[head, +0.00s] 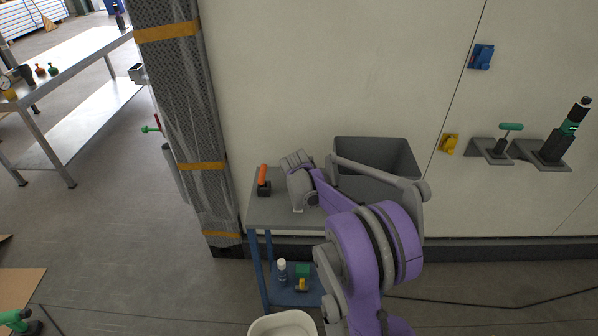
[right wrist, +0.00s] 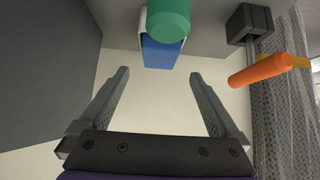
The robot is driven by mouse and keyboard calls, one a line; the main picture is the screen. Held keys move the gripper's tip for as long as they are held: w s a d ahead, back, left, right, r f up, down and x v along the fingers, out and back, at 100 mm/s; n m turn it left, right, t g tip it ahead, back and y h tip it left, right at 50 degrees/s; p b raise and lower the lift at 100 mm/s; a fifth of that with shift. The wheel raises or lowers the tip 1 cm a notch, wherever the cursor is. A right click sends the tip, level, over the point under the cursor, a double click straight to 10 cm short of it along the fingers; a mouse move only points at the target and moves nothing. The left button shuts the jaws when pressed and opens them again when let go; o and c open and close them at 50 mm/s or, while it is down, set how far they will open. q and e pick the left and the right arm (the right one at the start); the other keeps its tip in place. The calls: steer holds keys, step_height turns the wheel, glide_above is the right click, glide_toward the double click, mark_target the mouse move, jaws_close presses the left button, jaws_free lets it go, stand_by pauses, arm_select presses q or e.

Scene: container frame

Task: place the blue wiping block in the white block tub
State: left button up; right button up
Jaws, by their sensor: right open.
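A blue block (right wrist: 161,53) with pale edges and a green cylindrical handle (right wrist: 168,18) stands on the grey cart top in the right wrist view. I take it as the wiping block; in the head view my right arm hides it. My right gripper (right wrist: 159,74) is open and empty, its fingertips apart on either side of the block's line and short of it. A white tub (head: 283,323), likely the block tub, is cut off at the head view's bottom edge. My left gripper is not in view.
An orange-handled tool (head: 262,181) stands left on the cart top (head: 257,212); a grey bin (head: 398,157) stands right. A bottle (head: 282,271) and green-yellow item (head: 302,277) sit on the lower shelf. A mesh-wrapped column (head: 190,120) is close left; the wall is behind.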

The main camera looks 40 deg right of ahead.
steer(key=v, duration=0.7)
steer(key=shift+s+a, duration=0.2)
steer(key=shift+a, duration=0.05)
steer(key=s+a+n+y, duration=0.3)
steer(key=s+a+n, duration=0.1)
steer(key=s+a, duration=1.05)
steer(key=s+a+f+n+g+y, duration=0.1)
steer(key=s+a+f+n, duration=0.1)
steer(key=s+a, duration=0.4)
steer(key=s+a+f+n+y, duration=0.2)
steer(key=s+a, duration=0.4)
steer(key=s, duration=0.3)
steer(key=shift+a+f+g, duration=0.35)
steer(key=shift+f+g, duration=0.05)
steer(key=shift+f, duration=0.4)
steer(key=shift+w+r+p, duration=0.15)
steer(key=shift+r+p, duration=0.4)
steer(key=shift+r, duration=0.05)
